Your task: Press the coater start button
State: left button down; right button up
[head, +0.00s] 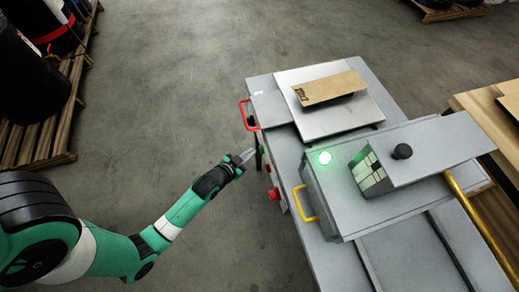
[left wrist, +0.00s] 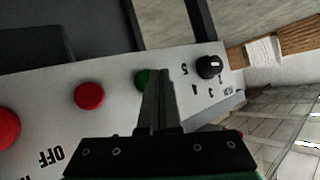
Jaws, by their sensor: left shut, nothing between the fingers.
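The grey coater (head: 400,196) stands at the right in the head view. My left gripper (head: 249,154) is shut and empty beside its left side. In the left wrist view, the shut fingers (left wrist: 160,74) point at a control panel (left wrist: 120,123). A green button (left wrist: 141,77) shows at the fingertips' left edge, partly hidden by them; I cannot tell whether they touch. Left of it are a red button (left wrist: 89,96) and a larger red button (left wrist: 6,128) near the OFF lettering. A black dial (left wrist: 209,66) with numbers sits to the right. My right gripper is not in view.
A flat cardboard piece (head: 330,88) lies on the metal plate (head: 315,122). Red (head: 247,114) and yellow (head: 304,204) handles stick out on the coater's left. A green lamp (head: 324,157) glows on top.

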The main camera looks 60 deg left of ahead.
pick_arm(q)
jog(key=s, duration=0.2)
jog(key=s+a, duration=0.1)
jog(key=s, duration=0.2)
dwell(1.0)
